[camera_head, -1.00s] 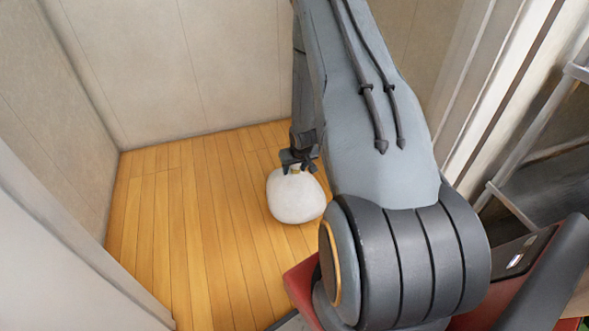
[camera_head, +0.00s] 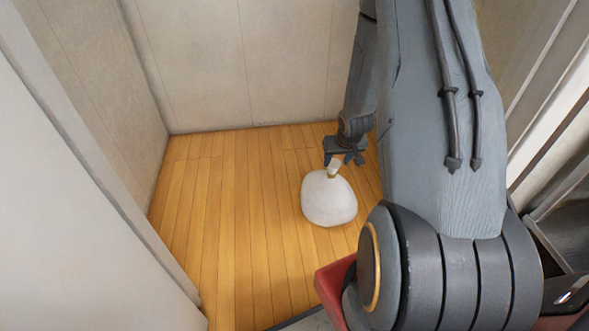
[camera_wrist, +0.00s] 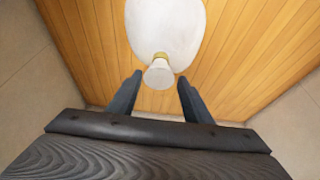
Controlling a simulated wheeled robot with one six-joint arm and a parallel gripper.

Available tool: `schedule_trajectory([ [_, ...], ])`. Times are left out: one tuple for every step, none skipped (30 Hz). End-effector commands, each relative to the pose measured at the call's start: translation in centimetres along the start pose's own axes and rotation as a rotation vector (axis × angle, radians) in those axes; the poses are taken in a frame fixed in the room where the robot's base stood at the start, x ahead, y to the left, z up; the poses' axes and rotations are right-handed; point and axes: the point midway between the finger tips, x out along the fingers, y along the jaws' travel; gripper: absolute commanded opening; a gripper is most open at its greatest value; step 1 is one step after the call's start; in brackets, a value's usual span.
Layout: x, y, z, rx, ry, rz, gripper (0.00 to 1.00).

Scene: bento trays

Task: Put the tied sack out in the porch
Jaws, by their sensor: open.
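The tied sack (camera_head: 329,202) is white and rounded, with a yellow-brown tie at its neck. It stands upright on the wooden floor of the porch (camera_head: 235,225). My gripper (camera_head: 344,163) is just above the sack, close by its neck. In the wrist view, the sack (camera_wrist: 166,28) lies beyond the fingertips, with its tied neck pointing back toward the space between them. My gripper's fingers (camera_wrist: 160,82) are apart, one to each side of the neck, and do not touch it there.
Pale walls (camera_head: 245,65) close the porch at the back and left. A white panel (camera_head: 75,210) stands at the left front. Bare floor lies left of the sack. A door frame and dark structure are at the right.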

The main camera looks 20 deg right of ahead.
Motion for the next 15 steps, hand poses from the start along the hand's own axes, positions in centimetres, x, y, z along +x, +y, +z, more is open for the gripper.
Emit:
schedule_trajectory([
  [0.0,0.0,0.0,-0.001,0.0,0.0,0.45],
  [-0.1,-0.2,-0.1,-0.003,-0.001,0.0,0.45],
  [-0.5,-0.5,-0.3,-0.008,-0.002,0.0,0.45],
  [-0.8,-1.0,-0.4,-0.015,-0.004,-0.001,0.45],
  [-1.3,-1.6,-0.7,-0.024,-0.007,-0.001,0.45],
  [-2.3,-2.7,-1.1,-0.04,-0.013,-0.002,0.45],
  [-3.1,-3.7,-1.3,-0.055,-0.018,-0.003,0.45],
  [-4.2,-4.9,-1.6,-0.071,-0.026,-0.004,0.45],
  [-5.7,-6.6,-1.9,-0.095,-0.036,-0.005,0.45],
  [-7.0,-8.0,-1.9,-0.116,-0.046,-0.007,0.45],
  [-8.4,-9.5,-2.0,-0.136,-0.056,-0.009,0.45],
  [-10.2,-11.4,-1.8,-0.165,-0.069,-0.013,0.45],
  [-11.6,-12.9,-1.6,-0.184,-0.08,-0.016,0.45],
  [-13.0,-14.2,-1.3,-0.204,-0.091,-0.02,0.45],
  [-14.8,-16.0,-0.8,-0.23,-0.104,-0.025,0.45],
])
